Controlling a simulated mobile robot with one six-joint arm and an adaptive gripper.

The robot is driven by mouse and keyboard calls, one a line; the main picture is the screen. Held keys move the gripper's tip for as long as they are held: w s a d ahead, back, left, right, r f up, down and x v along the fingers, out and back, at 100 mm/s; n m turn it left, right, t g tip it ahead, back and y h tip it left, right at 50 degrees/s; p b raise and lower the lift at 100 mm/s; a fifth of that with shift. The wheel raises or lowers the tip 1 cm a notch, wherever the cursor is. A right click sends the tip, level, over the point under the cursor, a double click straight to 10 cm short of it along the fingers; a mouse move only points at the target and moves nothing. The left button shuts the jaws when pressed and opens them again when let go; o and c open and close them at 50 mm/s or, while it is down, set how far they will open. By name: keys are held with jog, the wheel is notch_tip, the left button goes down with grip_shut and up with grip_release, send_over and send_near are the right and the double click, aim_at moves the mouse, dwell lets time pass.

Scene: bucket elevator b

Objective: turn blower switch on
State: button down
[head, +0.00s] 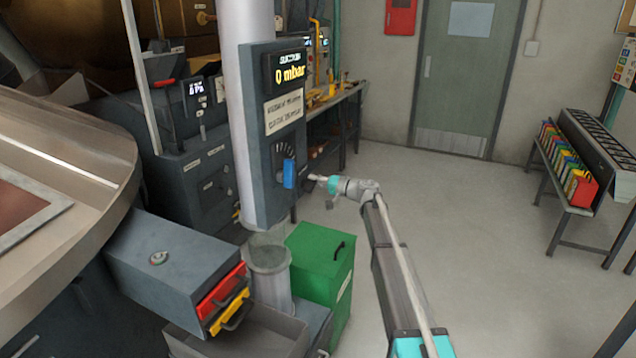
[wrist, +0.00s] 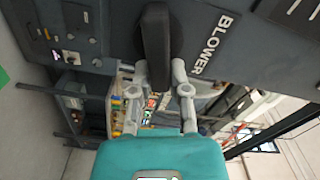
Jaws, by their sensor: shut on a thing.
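In the wrist view, a dark upright switch handle (wrist: 156,45) sits on a grey panel next to the word BLOWER. My gripper (wrist: 159,68) is shut on the handle, with one finger on each side of it. In the head view, my gripper (head: 313,178) reaches in from the right to the side of the grey control box (head: 262,198). The dark handle cannot be made out there. A blue handle (head: 289,173) shows on the front of the box below a dial, just left of my gripper.
The display (head: 288,68) on the box reads 0 mbar. A green bin (head: 322,262) and a clear tube (head: 268,270) stand below. A grey drawer unit (head: 170,265) is at the left.

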jog(key=m, duration=0.3)
jog(key=shift+s+a+f+b, duration=0.1)
jog(key=shift+a+f+b, duration=0.2)
jog(key=shift+f, duration=0.05)
jog(key=shift+m, duration=0.3)
jog(key=c, duration=0.6)
grip_release()
jog(key=shift+d, duration=0.1)
jog(key=shift+d, duration=0.4)
jog(key=v, duration=1.1)
